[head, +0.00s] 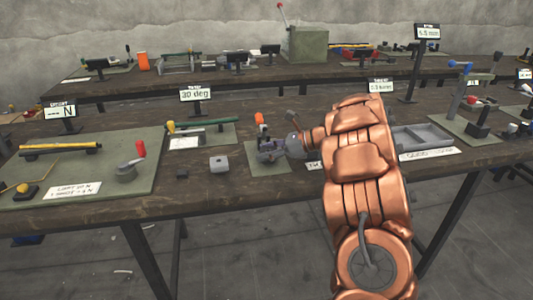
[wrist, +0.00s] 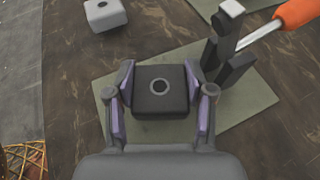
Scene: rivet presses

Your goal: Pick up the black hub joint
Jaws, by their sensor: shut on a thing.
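The black hub joint (wrist: 160,103) is a dark square block with rounded edges and a ringed round hole in its top. In the wrist view it sits between the two purple-sided fingers of my gripper (wrist: 160,97), which are shut on its left and right sides. In the head view my gripper (head: 271,151) is over the small green mat on the near bench, and the held block is hard to make out there. I cannot tell whether the block touches the mat or is just above it.
A dark clamp with an orange handle (wrist: 298,13) stands close by the gripper's right finger. A pale grey block with a hole (wrist: 104,14) lies to the left; it also shows in the head view (head: 219,163). A grey tray (head: 421,136) is at right.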

